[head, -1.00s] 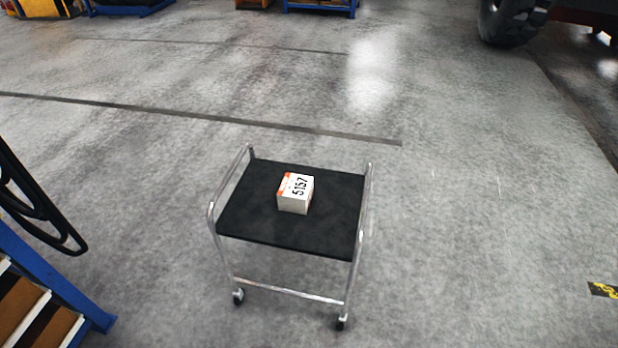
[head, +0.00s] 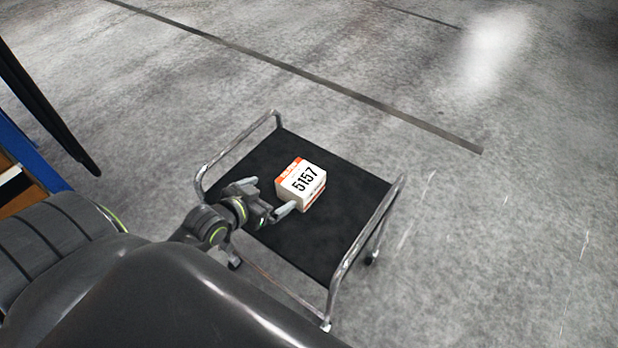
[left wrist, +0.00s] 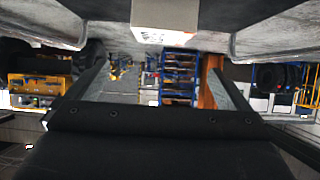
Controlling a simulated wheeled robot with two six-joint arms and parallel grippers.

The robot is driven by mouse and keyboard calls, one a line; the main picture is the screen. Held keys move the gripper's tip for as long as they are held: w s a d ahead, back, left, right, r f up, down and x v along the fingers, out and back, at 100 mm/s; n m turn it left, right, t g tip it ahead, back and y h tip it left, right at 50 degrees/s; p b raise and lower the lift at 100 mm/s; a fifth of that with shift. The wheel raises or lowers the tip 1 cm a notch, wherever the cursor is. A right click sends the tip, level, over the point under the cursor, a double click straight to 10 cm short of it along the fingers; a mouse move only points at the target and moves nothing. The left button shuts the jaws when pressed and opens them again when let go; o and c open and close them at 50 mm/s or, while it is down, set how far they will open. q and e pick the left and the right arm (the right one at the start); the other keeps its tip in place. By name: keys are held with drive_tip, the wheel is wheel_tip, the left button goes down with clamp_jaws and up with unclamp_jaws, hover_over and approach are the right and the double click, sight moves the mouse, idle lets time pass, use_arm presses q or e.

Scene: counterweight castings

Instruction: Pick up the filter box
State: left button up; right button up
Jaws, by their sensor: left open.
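The filter box (head: 301,185) is a small white box with an orange strip and the number 5157 on top. It sits on the black top of a wheeled cart (head: 330,240). My left gripper (head: 268,197) is open at the box's near left side, with its fingertips pointing toward it. One fingertip overlaps the box's lower near corner in the head view, and I cannot tell if they touch. In the left wrist view, part of the box (left wrist: 165,18) shows at the top middle, cut by the frame edge. My right gripper is not in view.
The cart has raised metal tube handles (head: 365,235) on its sides. A blue-edged rack (head: 30,150) stands at the far left. The floor (head: 500,220) right of the cart is open. Shelving (left wrist: 178,80) shows in the background of the left wrist view.

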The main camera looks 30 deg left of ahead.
use_arm(q)
approach(299, 177)
drive_tip(key=w, duration=0.1)
drive_tip(key=x, duration=0.2)
drive_tip(key=b+x, duration=0.1)
drive_tip(key=x, duration=0.1)
drive_tip(key=shift+s+d+f, duration=0.1)
drive_tip(key=shift+d+f, duration=0.1)
drive_tip(key=shift+f, duration=0.1)
drive_tip(key=shift+w+f, duration=0.15)
drive_tip(key=shift+w, duration=0.2)
drive_tip(key=b+x, duration=0.1)
drive_tip(key=x, duration=0.3)
drive_tip(key=shift+w+f, duration=0.2)
drive_tip(key=shift+w, duration=0.15)
drive_tip(key=c, duration=0.9)
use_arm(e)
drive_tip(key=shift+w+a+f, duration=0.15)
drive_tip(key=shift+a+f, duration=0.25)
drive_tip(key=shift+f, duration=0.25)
